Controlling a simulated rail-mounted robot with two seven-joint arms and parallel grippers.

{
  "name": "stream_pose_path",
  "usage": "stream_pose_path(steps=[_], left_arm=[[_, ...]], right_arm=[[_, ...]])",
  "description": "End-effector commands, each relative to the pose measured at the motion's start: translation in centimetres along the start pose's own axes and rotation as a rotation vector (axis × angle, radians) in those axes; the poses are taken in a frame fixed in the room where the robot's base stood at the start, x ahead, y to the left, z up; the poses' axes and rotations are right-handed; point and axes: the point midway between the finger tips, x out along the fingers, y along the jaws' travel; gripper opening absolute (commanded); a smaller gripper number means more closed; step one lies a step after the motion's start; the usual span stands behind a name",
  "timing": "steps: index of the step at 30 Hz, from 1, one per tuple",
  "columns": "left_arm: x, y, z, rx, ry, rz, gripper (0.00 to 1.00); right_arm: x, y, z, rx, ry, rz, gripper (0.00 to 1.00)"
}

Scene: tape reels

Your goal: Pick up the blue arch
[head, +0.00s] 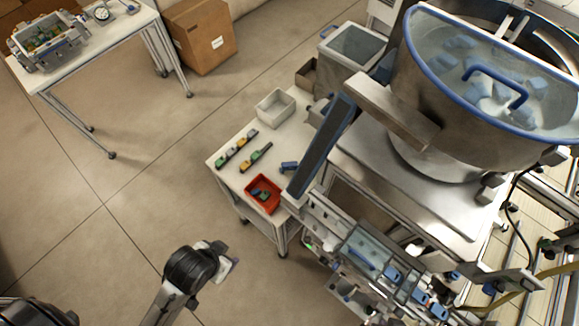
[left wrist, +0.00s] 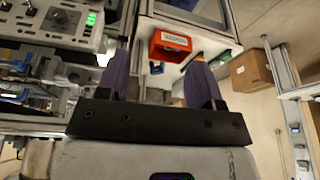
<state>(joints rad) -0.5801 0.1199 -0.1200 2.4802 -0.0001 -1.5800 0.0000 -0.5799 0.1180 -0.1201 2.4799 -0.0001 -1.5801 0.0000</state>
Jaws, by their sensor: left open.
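A small blue piece, which looks like the blue arch (head: 289,167), lies on the white side table in the head view, right of the red bin and beside the foot of the inclined conveyor. A small blue piece (left wrist: 157,67) also shows in the left wrist view, near the red bin and between my fingers in the picture. My left gripper (head: 231,268) is low in the head view, over the floor and well away from the table. In the left wrist view its two purple fingers (left wrist: 159,60) are spread, with nothing between them. My right gripper is not in view.
The red bin (head: 263,194) holds dark pieces. Green and yellow pieces (head: 236,149) lie in rows on the table (head: 223,163), with a grey bin (head: 275,107) behind. The conveyor (head: 322,146) and large bowl feeder (head: 415,105) crowd the right. Floor left of the table is clear.

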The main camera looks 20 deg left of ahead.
Motion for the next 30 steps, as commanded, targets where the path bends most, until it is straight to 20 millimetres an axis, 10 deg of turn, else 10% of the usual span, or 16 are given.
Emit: stream_pose_path(steps=[9,21,30], left_arm=[[0.00,0.00,0.00,0.000,0.000,0.000,0.60],[0.01,0.00,-0.01,0.000,0.000,0.000,0.99],[0.14,-0.17,-0.85,0.001,0.020,-0.004,0.99]], right_arm=[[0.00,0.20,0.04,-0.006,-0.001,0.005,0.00],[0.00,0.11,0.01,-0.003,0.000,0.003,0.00],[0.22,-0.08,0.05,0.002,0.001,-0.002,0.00]])
